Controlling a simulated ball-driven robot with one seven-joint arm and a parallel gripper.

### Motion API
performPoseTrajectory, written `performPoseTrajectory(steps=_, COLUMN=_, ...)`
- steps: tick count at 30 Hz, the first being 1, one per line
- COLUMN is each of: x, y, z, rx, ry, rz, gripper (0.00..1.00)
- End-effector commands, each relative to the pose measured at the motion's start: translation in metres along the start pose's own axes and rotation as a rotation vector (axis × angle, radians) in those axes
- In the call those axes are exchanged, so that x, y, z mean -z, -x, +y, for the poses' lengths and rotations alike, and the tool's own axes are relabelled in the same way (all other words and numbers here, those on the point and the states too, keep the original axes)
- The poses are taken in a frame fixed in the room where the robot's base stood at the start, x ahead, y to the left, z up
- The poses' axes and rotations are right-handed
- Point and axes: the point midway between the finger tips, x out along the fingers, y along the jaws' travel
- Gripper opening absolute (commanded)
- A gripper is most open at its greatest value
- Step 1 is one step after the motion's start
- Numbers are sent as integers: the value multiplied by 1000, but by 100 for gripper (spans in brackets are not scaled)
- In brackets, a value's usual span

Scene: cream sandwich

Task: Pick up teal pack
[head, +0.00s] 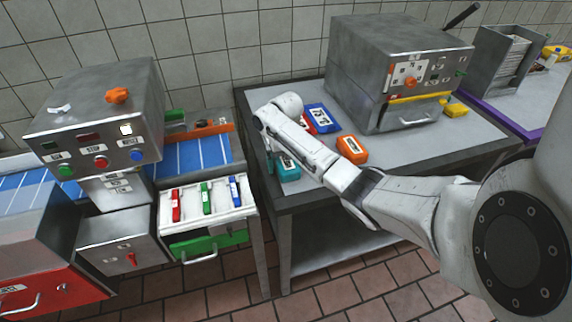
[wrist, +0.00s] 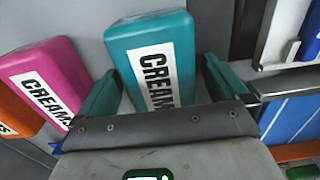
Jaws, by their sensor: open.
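The teal pack (head: 287,168) lies near the left front corner of the metal table, partly covered by my arm in the head view. In the wrist view the teal pack (wrist: 128,40) is in the middle, with a white label reading CREAM. My gripper (wrist: 161,66) is open, with one finger on each side of the pack's near part. The left finger lies between the teal pack and a pink pack. The pack's near end is hidden behind my gripper body, and I cannot tell whether the fingers touch it.
The pink pack (wrist: 42,72) is close on the left, with an orange pack (wrist: 10,118) beyond it. In the head view, a blue pack (head: 324,118) and a red pack (head: 308,124) lie farther back. A metal machine (head: 395,65) stands behind. A white tray (head: 185,226) is left of the table.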

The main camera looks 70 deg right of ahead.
Motion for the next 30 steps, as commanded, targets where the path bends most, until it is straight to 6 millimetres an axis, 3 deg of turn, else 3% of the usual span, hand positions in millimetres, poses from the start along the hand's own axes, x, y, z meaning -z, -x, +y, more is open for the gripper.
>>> performPoseTrajectory(steps=2, x=0, y=0, z=0, rx=0, ry=0, rz=0, gripper=95)
performPoseTrajectory(steps=18, x=0, y=1, z=0, rx=0, ry=1, rz=0, gripper=45)
performPoseTrajectory(steps=30, x=1, y=9, z=-1, rx=1, ry=2, rz=2, gripper=45)
